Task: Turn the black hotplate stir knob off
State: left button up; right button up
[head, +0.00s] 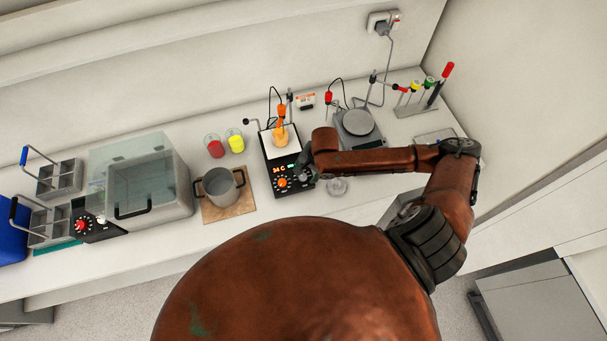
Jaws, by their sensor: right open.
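The black hotplate (270,172) stands on the counter in the middle of the head view, with a white top and an orange-lit display (279,169). An orange knob (282,183) shows on its front panel. The black stir knob cannot be made out; my right gripper (304,175) covers the right side of the panel. That gripper is open, at the panel's right edge, and I cannot tell whether it touches the knob. A beaker of orange liquid (280,138) sits on the white top with an orange probe in it. My left gripper is not in view.
A steel pot (219,185) on a wooden board stands left of the hotplate, with red (215,148) and yellow (236,143) beakers behind. A small glass dish (337,187) lies close under my right arm. A water bath (150,185) stands further left.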

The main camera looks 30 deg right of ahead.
aim_at(303, 178)
jog(key=x, duration=0.3)
jog(key=shift+w+r, duration=0.1)
jog(key=shift+w, duration=0.15)
jog(key=shift+a+f, duration=0.1)
jog(key=shift+f, duration=0.55)
jog(key=c, duration=0.7)
grip_shut()
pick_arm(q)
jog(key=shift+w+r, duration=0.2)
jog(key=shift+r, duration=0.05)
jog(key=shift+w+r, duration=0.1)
